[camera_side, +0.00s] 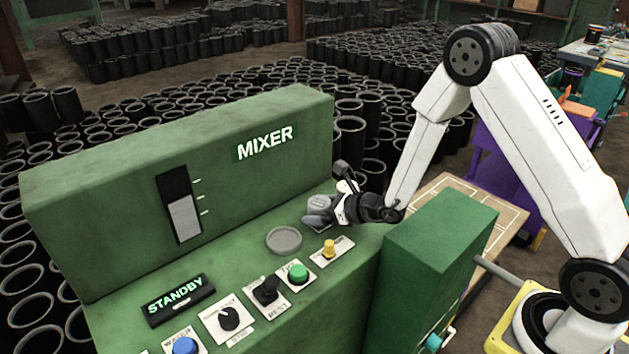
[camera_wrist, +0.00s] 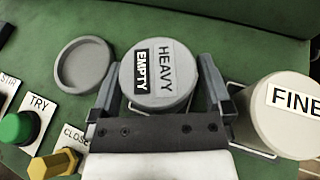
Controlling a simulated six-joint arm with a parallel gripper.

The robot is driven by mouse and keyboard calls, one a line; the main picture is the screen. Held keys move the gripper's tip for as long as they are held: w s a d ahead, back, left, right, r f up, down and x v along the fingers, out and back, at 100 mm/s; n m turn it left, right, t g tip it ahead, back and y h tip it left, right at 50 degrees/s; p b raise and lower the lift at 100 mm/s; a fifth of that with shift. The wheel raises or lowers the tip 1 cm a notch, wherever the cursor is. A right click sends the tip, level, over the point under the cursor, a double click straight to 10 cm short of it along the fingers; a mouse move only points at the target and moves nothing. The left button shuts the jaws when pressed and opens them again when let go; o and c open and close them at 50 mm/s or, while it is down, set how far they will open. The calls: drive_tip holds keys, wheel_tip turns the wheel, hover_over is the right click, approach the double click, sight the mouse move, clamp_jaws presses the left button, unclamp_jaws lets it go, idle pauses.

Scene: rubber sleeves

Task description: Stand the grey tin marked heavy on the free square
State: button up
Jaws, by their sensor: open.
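The grey tin marked HEAVY (camera_wrist: 152,92) stands on the green ledge in the wrist view. Its lid also carries a black EMPTY label. My gripper (camera_wrist: 160,84) is open, with one finger on each side of this tin; I cannot tell whether they touch it. In the side view a grey tin (camera_side: 320,202) shows at my gripper (camera_side: 335,198), its lower part hidden. White outline lines show by the right finger and around the foot of a pale tin marked FINE (camera_wrist: 285,112). No wholly bare square is clear in either view.
A shallow round grey dish (camera_wrist: 84,65) lies just left of the tin. A green button (camera_wrist: 17,129) and a yellow knob (camera_wrist: 54,165) are at the lower left. The green mixer panel (camera_side: 180,150) rises behind the ledge. A green block (camera_side: 425,255) stands in front.

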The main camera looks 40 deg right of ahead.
drive_tip(key=shift+r, duration=0.1)
drive_tip(key=shift+s+d+r, duration=0.2)
drive_tip(key=shift+s+r, duration=0.05)
drive_tip(key=shift+s, duration=0.15)
drive_tip(key=v, duration=1.1)
